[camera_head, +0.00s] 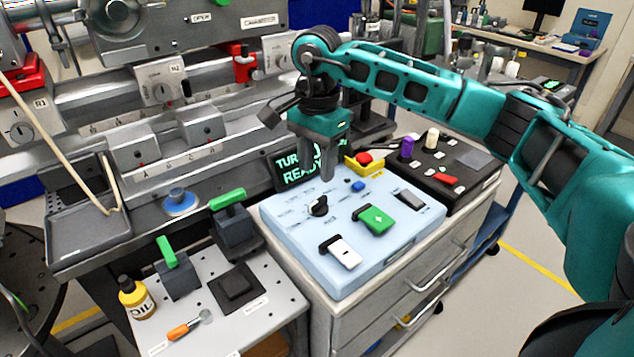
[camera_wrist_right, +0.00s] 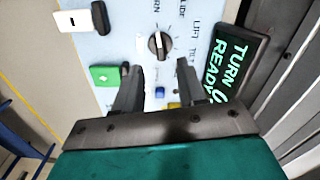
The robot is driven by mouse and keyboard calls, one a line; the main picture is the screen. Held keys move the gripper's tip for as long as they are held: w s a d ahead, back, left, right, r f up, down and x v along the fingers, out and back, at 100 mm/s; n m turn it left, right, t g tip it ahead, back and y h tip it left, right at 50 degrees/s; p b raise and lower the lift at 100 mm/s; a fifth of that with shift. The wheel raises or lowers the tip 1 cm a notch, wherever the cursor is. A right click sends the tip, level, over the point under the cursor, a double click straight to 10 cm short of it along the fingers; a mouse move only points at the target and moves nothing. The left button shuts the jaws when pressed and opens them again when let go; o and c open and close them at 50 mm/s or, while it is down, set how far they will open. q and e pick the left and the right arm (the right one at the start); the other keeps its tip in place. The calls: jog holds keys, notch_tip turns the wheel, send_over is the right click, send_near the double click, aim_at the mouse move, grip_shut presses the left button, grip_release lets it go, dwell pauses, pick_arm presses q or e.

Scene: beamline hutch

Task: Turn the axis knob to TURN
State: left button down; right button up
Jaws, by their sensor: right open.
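The axis knob (camera_head: 318,206) is a small black rotary knob on the light blue control panel (camera_head: 287,228). It also shows in the right wrist view (camera_wrist_right: 159,43), with printed labels around it, among them LIFT and one ending in "RN". Its exact setting is hard to read. My right gripper (camera_head: 318,178) hangs above the panel, just behind the knob in the head view. In the right wrist view its two fingers (camera_wrist_right: 162,82) are apart and empty, with the knob beyond them. My left gripper is not in view.
A display (camera_head: 297,167) reading "TURN 0 READY" stands behind the panel. A white switch (camera_head: 343,252), a green switch (camera_head: 373,219), a blue button (camera_head: 357,186) and a red button on yellow (camera_head: 364,159) share the panel. A black box (camera_head: 470,185) stands to the right.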

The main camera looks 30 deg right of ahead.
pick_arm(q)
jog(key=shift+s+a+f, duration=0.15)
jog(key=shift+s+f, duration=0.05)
pick_arm(e)
notch_tip(320, 180, up, 5)
jog(key=shift+r, duration=0.1)
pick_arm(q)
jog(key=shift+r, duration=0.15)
